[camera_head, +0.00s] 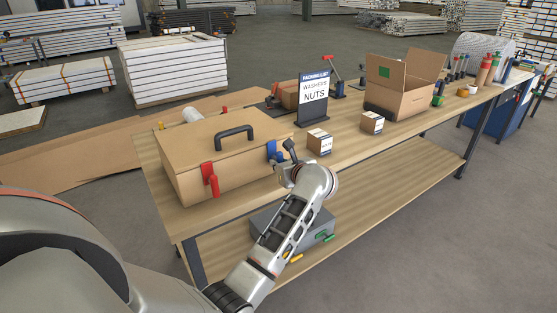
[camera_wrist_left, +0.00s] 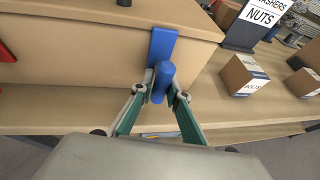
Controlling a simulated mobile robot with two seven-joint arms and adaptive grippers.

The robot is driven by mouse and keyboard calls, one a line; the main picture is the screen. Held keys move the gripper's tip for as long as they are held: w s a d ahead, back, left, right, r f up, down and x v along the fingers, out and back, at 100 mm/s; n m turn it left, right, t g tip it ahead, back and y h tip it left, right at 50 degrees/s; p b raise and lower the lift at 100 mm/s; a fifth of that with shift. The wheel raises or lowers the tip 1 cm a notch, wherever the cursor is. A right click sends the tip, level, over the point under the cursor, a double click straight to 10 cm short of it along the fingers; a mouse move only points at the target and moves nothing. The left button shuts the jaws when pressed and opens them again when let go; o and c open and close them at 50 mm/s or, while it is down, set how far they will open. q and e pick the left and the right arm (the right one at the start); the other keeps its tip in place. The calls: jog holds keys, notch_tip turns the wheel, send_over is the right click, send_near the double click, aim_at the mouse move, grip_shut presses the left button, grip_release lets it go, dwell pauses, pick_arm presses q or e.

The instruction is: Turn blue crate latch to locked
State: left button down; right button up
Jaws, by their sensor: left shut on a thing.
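The tan crate (camera_head: 225,158) with a black handle on its lid sits at the near left end of the workbench. Its blue latch (camera_head: 273,151) is on the front face toward the right end. In the left wrist view the blue latch (camera_wrist_left: 163,46) has its back plate on the crate face and its handle pointing down. My left gripper (camera_wrist_left: 160,95) is shut on the blue latch handle, one finger on each side. In the head view my left gripper (camera_head: 285,165) is at the latch, its fingertips partly hidden. My right gripper is not in view.
A red latch (camera_head: 210,180) is on the crate's front face, left of the blue one. Small boxes (camera_head: 320,142) and a "Washers Nuts" sign (camera_head: 313,98) stand right of the crate. An open cardboard box (camera_head: 400,88) is further right. A grey case (camera_head: 300,232) lies on the lower shelf.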

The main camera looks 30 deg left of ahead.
pick_arm(q)
jog(key=shift+r+m, duration=0.1)
jog(key=shift+m, duration=0.2)
jog(key=c, duration=2)
grip_release()
jog(key=shift+g, duration=0.3)
jog(key=shift+o, duration=0.2)
jog(key=shift+d, duration=0.15)
jog(key=v, duration=0.7)
jog(key=shift+s, duration=0.15)
